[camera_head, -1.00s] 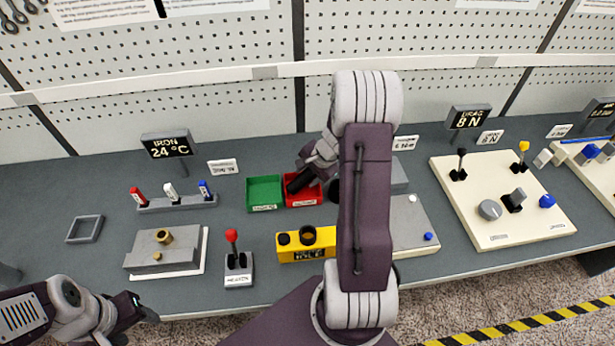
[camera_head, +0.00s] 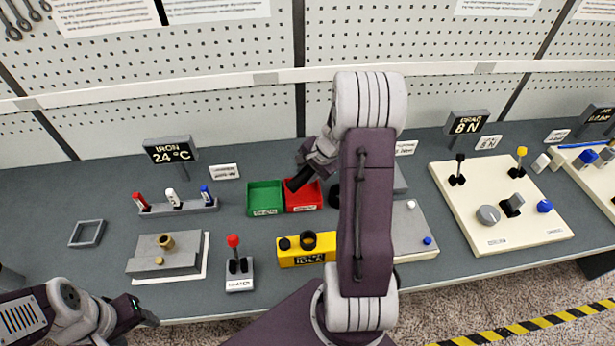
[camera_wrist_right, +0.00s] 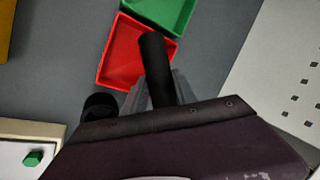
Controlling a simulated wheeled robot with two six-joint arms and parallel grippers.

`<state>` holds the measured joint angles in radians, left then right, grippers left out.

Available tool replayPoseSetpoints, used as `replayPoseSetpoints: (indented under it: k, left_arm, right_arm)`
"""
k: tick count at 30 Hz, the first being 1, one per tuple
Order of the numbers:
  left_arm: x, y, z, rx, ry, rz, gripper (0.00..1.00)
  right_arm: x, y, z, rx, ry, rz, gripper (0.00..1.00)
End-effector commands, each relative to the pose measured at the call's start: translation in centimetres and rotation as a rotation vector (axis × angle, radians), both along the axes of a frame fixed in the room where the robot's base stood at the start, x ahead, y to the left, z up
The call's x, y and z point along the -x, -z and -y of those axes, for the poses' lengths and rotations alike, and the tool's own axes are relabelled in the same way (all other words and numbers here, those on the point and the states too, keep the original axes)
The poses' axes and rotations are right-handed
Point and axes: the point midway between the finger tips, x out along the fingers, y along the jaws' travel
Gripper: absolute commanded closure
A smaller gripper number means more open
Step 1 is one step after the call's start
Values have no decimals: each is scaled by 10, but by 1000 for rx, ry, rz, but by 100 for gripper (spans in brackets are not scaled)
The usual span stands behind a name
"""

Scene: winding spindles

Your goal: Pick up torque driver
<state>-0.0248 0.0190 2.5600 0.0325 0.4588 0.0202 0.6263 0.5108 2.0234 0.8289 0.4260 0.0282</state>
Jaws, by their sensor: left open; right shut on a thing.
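My right gripper (camera_head: 308,170) is at the red bin, seen past my right arm. It is shut on a black cylindrical handle (camera_wrist_right: 155,65), which looks like the torque driver. In the right wrist view the handle sticks out from between the grey fingers and overlaps the red bin (camera_wrist_right: 125,48). Its other end is hidden by the gripper. In the head view the dark handle (camera_head: 297,184) shows over the red bin (camera_head: 312,207). My left gripper (camera_head: 143,314) is open and empty near the table's front edge at the lower left.
A green bin (camera_head: 265,211) adjoins the red one. A black round part (camera_head: 334,196) stands just right of it, partly behind my arm. A yellow block (camera_head: 290,260) and a lever box (camera_head: 239,283) stand nearer. A spindle rack (camera_head: 178,209) is at left.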

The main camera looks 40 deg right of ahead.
Motion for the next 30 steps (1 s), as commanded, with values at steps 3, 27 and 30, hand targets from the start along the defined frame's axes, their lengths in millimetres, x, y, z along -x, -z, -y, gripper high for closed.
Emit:
replayPoseSetpoints:
  k: [3, 27, 30]
  left_arm:
    - [0, -3, 0, 0, 0, 0, 44]
    - [0, -3, 0, 0, 0, 0, 44]
    - [0, -3, 0, 0, 0, 0, 44]
  right_arm:
    - [11, -19, 19, 4, 7, 5, 100]
    - [67, -76, 96, 1, 0, 0, 100]
    - [67, -76, 96, 1, 0, 0, 100]
